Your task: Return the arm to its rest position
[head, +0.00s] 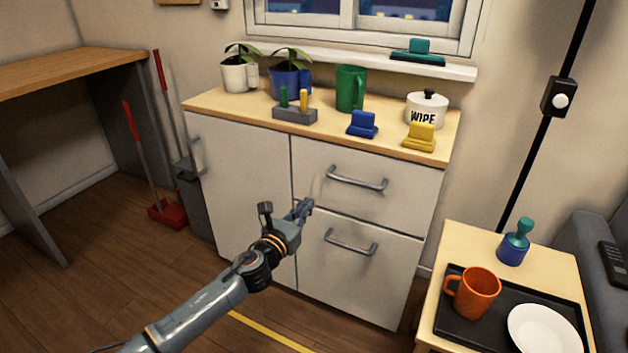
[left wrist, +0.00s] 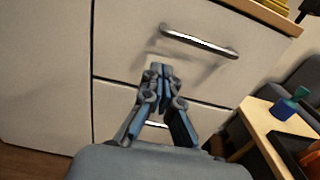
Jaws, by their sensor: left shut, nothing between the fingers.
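My left gripper (head: 304,206) is shut and empty in front of the white cabinet (head: 245,180), near the seam between its door and drawers. In the left wrist view the fingertips (left wrist: 159,72) are together below the upper drawer handle (left wrist: 200,41). In the head view, the upper handle (head: 357,180) is to the right of and a little above the gripper, and the lower handle (head: 350,243) is to the right and below. Both drawers look closed. My right gripper is not in view.
The cabinet top holds potted plants (head: 290,78), a green mug (head: 351,88), blue and yellow stands (head: 362,125) and a WIPE jar (head: 426,109). At the right, a small table (head: 455,238) bears a black tray (head: 450,322) with an orange mug (head: 473,293) and a plate (head: 543,330).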

